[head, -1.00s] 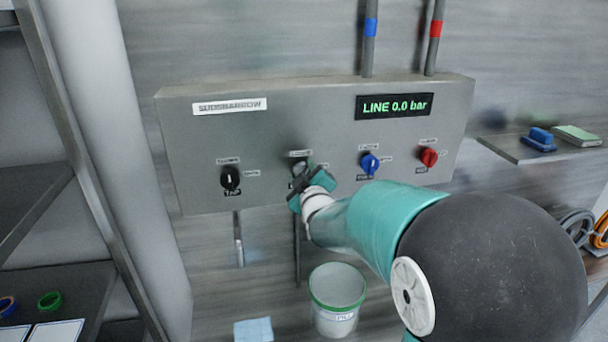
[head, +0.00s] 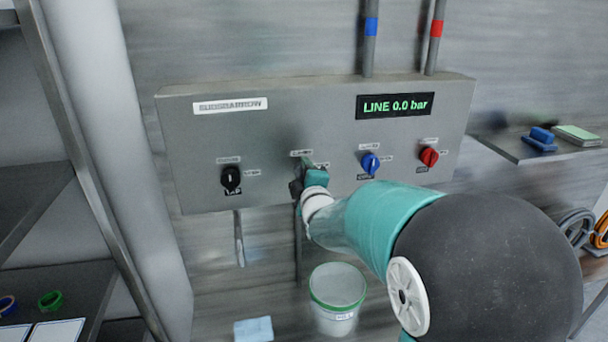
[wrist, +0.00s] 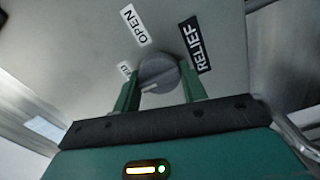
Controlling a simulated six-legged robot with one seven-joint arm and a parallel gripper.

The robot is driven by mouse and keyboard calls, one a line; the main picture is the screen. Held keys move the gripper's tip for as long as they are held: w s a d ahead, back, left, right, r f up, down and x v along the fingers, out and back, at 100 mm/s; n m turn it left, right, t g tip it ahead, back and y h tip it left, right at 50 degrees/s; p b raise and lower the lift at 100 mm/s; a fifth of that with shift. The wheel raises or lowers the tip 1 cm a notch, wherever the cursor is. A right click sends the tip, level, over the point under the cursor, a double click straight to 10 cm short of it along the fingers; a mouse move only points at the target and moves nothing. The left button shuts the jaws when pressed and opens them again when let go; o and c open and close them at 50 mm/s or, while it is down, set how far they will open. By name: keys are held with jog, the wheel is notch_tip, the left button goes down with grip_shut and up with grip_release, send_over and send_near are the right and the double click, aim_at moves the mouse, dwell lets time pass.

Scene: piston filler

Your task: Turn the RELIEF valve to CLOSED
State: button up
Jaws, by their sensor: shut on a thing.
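The RELIEF valve's dark grey round knob (wrist: 159,70) sits between the two green fingers of my gripper (wrist: 160,86) in the wrist view. The fingers are shut on it from both sides. A pale mark shows on the knob's lower edge, on the gripper side. The RELIEF label (wrist: 196,45) is right of the knob and the OPEN label (wrist: 135,25) is up and left. A smaller label (wrist: 124,69) at the left is partly hidden by a finger and unreadable. In the head view my gripper (head: 306,180) covers most of this valve on the panel.
The grey panel (head: 200,130) also carries a black TAP knob (head: 231,178), a blue knob (head: 369,163) and a red knob (head: 429,156). Its display (head: 394,106) reads LINE 0.0 bar. A white bucket (head: 335,312) with a green rim stands below my gripper.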

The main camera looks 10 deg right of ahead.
jog(key=o, duration=1)
jog(key=shift+s, duration=0.15)
jog(key=s, duration=1.3)
jog(key=shift+s, duration=0.25)
